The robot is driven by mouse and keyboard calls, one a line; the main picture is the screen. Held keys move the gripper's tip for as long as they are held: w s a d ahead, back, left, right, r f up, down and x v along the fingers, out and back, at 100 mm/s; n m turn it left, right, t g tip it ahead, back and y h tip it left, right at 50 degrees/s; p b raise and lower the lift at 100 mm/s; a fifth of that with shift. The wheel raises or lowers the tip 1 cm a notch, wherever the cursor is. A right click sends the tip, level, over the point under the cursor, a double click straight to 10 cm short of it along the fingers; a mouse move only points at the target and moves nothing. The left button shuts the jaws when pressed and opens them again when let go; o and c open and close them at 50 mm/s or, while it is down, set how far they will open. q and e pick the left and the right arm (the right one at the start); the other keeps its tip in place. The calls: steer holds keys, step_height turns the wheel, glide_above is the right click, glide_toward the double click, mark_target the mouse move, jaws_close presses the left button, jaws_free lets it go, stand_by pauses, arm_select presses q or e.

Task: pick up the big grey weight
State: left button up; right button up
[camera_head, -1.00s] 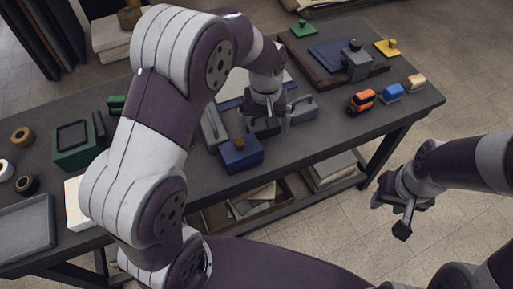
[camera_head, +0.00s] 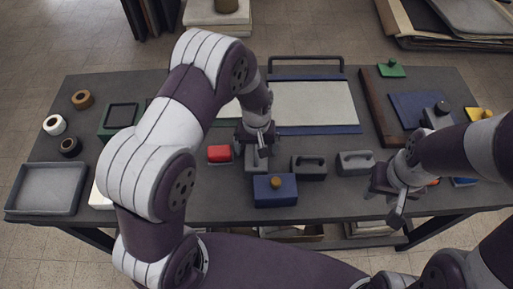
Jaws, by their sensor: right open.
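A grey block with a black knob (camera_head: 430,120) stands at the table's right, by the blue mat, partly behind my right arm. A light grey block with a handle (camera_head: 355,164) and a darker one (camera_head: 308,168) stand near the front edge; I cannot tell for certain which piece is the big grey weight. My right gripper (camera_head: 394,196) is open and empty, at the front edge to the right of the light grey block. My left gripper (camera_head: 257,146) hangs over another grey piece (camera_head: 256,163); its fingers are unclear and contact cannot be told.
A blue box with a gold knob (camera_head: 275,192) stands at the front edge. A red block (camera_head: 219,153) is left of my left gripper. A pale panel with blue edges (camera_head: 312,104) lies behind. A grey tray (camera_head: 46,188) and several rolls are at the left.

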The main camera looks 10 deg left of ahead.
arm_select(q)
steer(key=shift+s, duration=0.2)
steer(key=shift+c, duration=1.2)
steer(key=c, duration=1.5)
steer(key=shift+w+r, duration=0.15)
steer(key=shift+w, duration=0.15)
jaws_close()
